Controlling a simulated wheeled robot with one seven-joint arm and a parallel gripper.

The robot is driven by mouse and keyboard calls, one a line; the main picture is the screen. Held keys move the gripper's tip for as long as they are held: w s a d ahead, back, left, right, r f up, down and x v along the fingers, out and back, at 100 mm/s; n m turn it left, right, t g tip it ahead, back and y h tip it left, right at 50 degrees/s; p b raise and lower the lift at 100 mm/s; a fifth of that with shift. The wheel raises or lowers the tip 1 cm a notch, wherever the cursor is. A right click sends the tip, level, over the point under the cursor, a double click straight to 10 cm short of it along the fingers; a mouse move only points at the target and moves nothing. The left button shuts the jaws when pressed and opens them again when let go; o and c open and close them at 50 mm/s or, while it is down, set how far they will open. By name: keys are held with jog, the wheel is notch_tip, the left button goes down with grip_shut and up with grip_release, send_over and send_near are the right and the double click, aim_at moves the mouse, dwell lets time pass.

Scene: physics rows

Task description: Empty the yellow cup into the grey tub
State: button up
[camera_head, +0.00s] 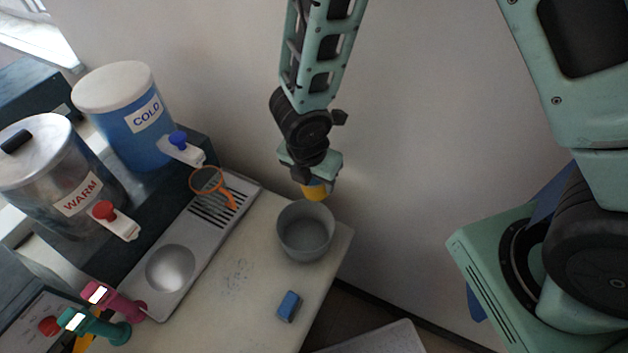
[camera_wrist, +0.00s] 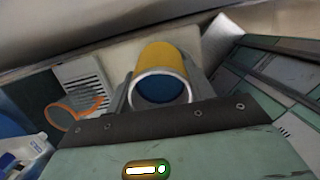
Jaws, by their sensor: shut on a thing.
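My gripper (camera_head: 312,178) is shut on the yellow cup (camera_head: 315,192) above the back rim of the grey tub (camera_head: 305,250). In the head view my gripper hides most of the cup. In the wrist view the yellow cup (camera_wrist: 171,60) is between the two fingers (camera_wrist: 162,92), with its pale rim towards the camera and dark blue inside. I cannot tell whether that blue is liquid or the cup's inner wall. The tub stands near the counter's right edge, and its inside looks plain grey. I cannot make out the tub in the wrist view.
A drip tray (camera_head: 165,305) with an orange strainer (camera_head: 208,182) lies left of the tub. Behind it stand the COLD (camera_head: 125,115) and WARM (camera_head: 65,170) dispensers. A blue block (camera_head: 289,306) and dark specks (camera_head: 236,279) are on the counter. Pink (camera_head: 118,302) and green (camera_head: 98,328) handled tools stand front left.

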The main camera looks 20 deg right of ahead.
aim_at(309, 198)
jog(key=shift+f+t+h+b, duration=0.55)
jog(key=shift+f+b, duration=0.2)
jog(key=shift+b, duration=1.45)
jog(key=shift+f+t+h+b, duration=0.25)
jog(key=shift+f+t+b, duration=0.1)
jog(key=shift+b, duration=0.5)
jog(key=shift+f+b, duration=0.1)
jog(key=shift+b, duration=0.45)
